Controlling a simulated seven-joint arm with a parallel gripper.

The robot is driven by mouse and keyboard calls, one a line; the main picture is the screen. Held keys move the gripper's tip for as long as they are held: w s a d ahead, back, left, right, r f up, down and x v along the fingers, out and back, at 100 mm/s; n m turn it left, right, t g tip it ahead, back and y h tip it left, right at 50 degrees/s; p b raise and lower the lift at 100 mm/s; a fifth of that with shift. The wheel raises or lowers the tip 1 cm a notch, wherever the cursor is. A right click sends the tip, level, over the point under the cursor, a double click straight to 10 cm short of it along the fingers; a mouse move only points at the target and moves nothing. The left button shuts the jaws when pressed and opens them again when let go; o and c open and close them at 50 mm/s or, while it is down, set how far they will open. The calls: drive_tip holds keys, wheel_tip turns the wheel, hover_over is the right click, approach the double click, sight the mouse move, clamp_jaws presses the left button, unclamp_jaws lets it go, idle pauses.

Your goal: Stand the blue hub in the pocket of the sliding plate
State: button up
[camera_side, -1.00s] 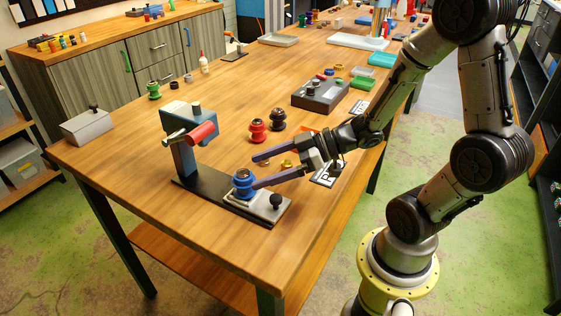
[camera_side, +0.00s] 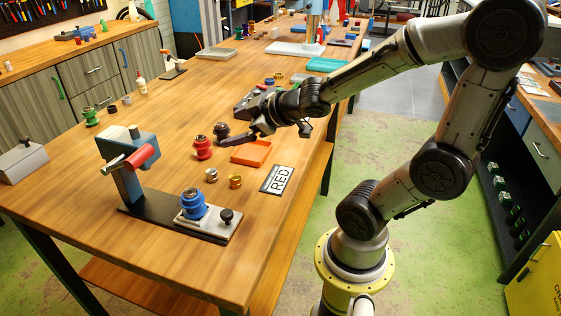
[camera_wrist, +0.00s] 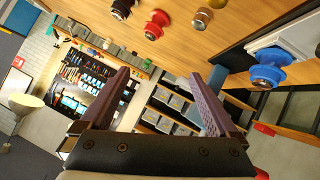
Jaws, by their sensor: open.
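The blue hub (camera_side: 193,204) stands upright on the left part of the sliding plate (camera_side: 215,226), beside the plate's black knob. The pocket itself is hidden under the hub, so I cannot see how deep it sits. The hub (camera_wrist: 267,76) and the plate (camera_wrist: 285,36) also show at the upper right of the wrist view. My gripper (camera_side: 237,138) is open and empty, well behind the hub, above the table near the dark hub and the orange tray. In the wrist view nothing is between its fingers (camera_wrist: 160,95).
The plate lies on a black base with a blue post and red handle (camera_side: 139,157). The front table edge is clear.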

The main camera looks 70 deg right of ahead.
drive_tip(key=s+a+m+g+y, duration=0.2)
drive_tip(key=s+a+g, duration=0.3)
drive_tip(key=s+a, duration=0.5)
drive_tip(key=s, duration=0.4)
drive_tip(key=shift+r+m+g+y, duration=0.25)
drive_tip(key=shift+m+g+y, duration=0.05)
drive_tip(key=shift+y, duration=0.1)
